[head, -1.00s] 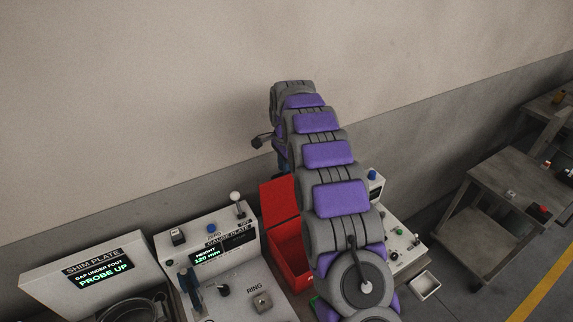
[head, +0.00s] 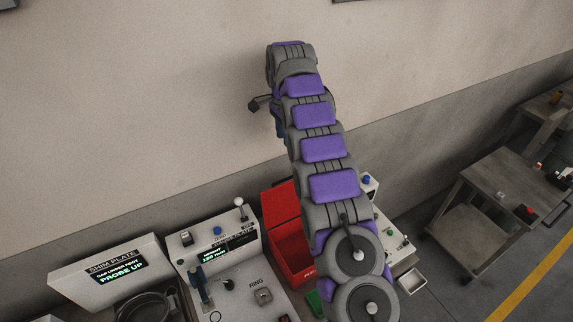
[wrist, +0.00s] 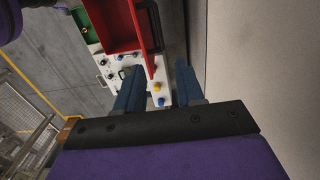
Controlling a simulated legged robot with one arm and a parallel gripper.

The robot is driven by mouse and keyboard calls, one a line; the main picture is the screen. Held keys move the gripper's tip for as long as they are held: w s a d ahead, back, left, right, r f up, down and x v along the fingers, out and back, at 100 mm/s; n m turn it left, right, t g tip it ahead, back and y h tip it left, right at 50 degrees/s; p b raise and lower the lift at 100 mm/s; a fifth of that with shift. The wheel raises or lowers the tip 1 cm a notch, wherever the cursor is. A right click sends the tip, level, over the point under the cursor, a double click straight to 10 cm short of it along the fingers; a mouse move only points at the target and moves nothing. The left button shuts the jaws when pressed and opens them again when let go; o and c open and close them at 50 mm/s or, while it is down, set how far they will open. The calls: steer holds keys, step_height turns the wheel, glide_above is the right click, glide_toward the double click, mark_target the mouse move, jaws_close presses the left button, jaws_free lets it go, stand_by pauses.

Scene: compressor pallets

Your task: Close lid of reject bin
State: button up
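The red reject bin (head: 293,262) stands on the bench in the head view, partly hidden behind my arm. Its red lid (head: 279,204) is up, standing open on the wall side. In the wrist view the bin (wrist: 108,24) is at the top, with a thin red edge, perhaps the lid (wrist: 148,62), just ahead of the fingers. My gripper (wrist: 158,82) shows two blue fingers held apart with nothing between them. In the head view the gripper is mostly hidden behind the arm, high near the wall.
A shim plate panel (head: 75,280) and a gauge plate panel (head: 203,249) stand left of the bin. A white control panel (head: 392,239) with knobs is right of it. The wall (head: 150,100) is close behind. A grey cart (head: 472,188) stands far right beside clear floor.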

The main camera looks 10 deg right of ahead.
steer(key=f, duration=1.7)
steer(key=shift+s+a, duration=0.1)
steer(key=shift+s, duration=0.25)
jaws_close()
